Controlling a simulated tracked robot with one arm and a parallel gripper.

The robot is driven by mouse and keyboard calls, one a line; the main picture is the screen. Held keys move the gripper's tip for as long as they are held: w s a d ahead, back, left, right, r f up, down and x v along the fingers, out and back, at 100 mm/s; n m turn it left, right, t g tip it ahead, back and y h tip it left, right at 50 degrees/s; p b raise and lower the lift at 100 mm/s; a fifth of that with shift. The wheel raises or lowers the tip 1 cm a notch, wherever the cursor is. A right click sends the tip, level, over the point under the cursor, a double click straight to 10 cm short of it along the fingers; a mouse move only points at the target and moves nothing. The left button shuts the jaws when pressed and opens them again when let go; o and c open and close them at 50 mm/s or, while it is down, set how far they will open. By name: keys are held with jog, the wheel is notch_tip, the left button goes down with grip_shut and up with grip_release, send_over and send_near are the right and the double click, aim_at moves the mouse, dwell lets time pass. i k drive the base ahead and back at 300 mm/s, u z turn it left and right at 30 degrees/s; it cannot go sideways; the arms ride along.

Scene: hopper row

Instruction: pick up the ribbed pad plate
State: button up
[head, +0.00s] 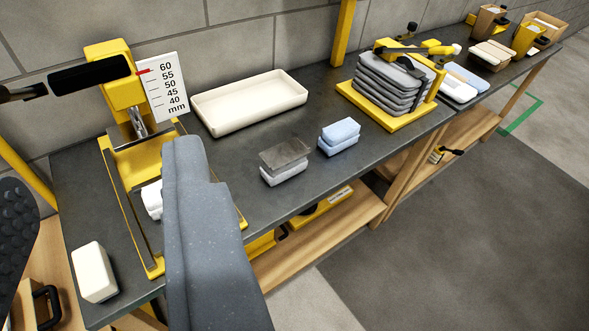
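No plate with clear ribs can be made out. A dark grey flat plate (284,152) lies tilted on a white block (285,174) near the bench's front edge; I cannot tell if its face is ribbed. Farther right, a stack of grey layered pads (392,82) sits in a yellow clamp frame (400,121). My gripper (100,165) is open and empty in the foreground. Its grey finger stands right of centre-left and its dark, studded finger is at the left edge. The grey finger hides part of the bench and the yellow press (113,75).
A cream tray (248,103) stands near the wall. Pale blue blocks (340,137) are stacked beside the plate. A cream block (94,271) is at the bench's left end. A black press handle (90,76) juts left. Boxes stand far right. The floor in front is clear.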

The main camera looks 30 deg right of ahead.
aim_at(281, 156)
jog(key=k, duration=1.05)
jog(key=u, duration=0.15)
jog(key=i, duration=1.9)
jog(key=z, duration=0.85)
